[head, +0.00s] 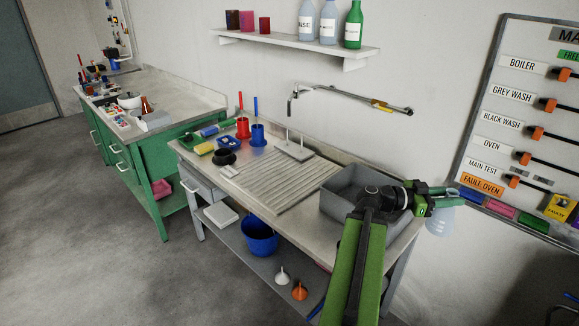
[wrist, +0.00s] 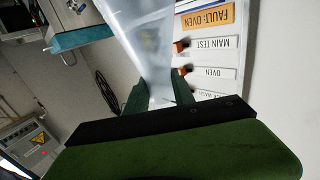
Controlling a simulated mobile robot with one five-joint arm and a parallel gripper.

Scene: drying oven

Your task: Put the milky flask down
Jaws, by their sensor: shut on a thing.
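The milky flask (head: 441,216) is a translucent whitish vessel at the right end of my arm in the head view. It hangs just beyond the right end of the bench with the sink. My gripper (head: 432,196) is shut on it near its top. In the wrist view the flask (wrist: 158,45) fills the upper middle, between the two green fingers of my gripper (wrist: 160,92). The flask is clear of any surface in the head view. Part of its neck is hidden by the fingers.
A ribbed draining board (head: 278,185) lies mid-bench, with bare room on it. A grey sink (head: 345,183) is partly behind my arm. A pegged stand (head: 294,150), a black bowl (head: 224,157) and coloured brushes in holders stand along the bench. A label board (head: 520,130) hangs at right.

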